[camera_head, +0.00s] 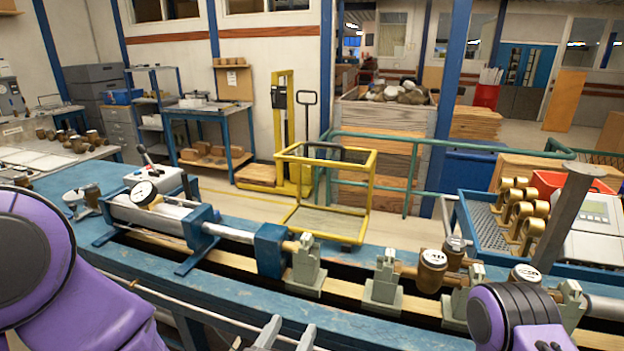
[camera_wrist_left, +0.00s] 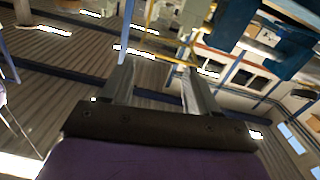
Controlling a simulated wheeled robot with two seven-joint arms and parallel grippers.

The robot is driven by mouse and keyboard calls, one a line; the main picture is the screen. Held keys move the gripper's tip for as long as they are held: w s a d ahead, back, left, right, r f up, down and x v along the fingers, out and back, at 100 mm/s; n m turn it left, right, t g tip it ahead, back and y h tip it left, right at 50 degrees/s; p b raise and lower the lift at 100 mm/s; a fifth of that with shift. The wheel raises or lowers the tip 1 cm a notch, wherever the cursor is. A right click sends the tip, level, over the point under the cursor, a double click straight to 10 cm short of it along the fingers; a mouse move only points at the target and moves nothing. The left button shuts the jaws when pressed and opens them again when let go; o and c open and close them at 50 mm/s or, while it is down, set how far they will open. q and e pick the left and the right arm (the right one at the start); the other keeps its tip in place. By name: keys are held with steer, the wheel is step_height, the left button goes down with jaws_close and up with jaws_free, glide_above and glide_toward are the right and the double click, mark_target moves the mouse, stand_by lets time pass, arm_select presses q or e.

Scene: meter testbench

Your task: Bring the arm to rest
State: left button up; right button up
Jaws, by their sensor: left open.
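My left gripper (camera_head: 287,335) shows at the bottom centre of the head view, in front of the blue test bench (camera_head: 70,178). Its two grey fingertips are apart, with nothing between them. In the left wrist view my left gripper (camera_wrist_left: 160,85) also has its fingers spread and empty, with the tilted room behind. My purple left arm fills the lower left of the head view. A purple part of my right arm shows at the lower right; the right gripper is not seen.
The bench carries a silver cylinder (camera_head: 150,212), grey-green clamps (camera_head: 305,266) and brass meters (camera_head: 432,268). A blue tray (camera_head: 476,218) of brass parts sits at right. A yellow frame cart (camera_head: 372,185) stands behind, on open floor.

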arm_select(q)
steer(key=s+a+f+n+g+y, duration=0.2)
steer(key=a+f+n+g+y, duration=0.15)
steer(key=a+f, duration=0.55)
steer(key=s+a+f+n+g+y, duration=0.15)
steer(key=a+f+n+g, duration=0.3)
steer(key=f, duration=0.75)
steer(key=s+a+f+g+y, duration=0.2)
steer(key=s+a+f, duration=0.4)
steer(key=s, duration=0.2)
steer(key=s+a+f+n+g+y+b, duration=0.1)
steer(key=s+a+f+g+y, duration=0.1)
steer(key=s+a+f, duration=0.4)
steer(key=s+a+g, duration=0.1)
steer(key=s, duration=0.2)
steer(key=shift+f+n, duration=0.3)
steer(key=shift+f, duration=0.05)
